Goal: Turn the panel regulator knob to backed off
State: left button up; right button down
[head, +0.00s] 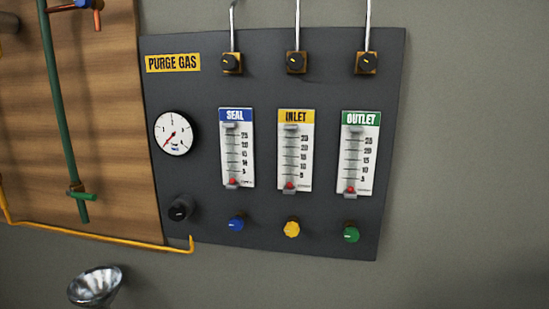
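The dark grey purge gas panel (270,90) fills the middle of the head view. A black knob (180,210) sits at its lower left, below a round white gauge (173,133) with a red needle; it appears to be the regulator knob. A small light mark shows on the knob's face. The gauge needle points to the lower left. Neither of my grippers is in view, and nothing touches the knob.
Three flowmeters, seal (237,150), inlet (295,150) and outlet (359,155), stand above a blue knob (236,224), a yellow knob (291,229) and a green knob (351,234). A yellow pipe (110,239) runs below the black knob. A shiny metal cone (95,286) is at lower left.

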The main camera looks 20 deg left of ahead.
aim_at(177, 212)
jog(key=i+j+u, duration=0.1)
jog(key=u, duration=1.35)
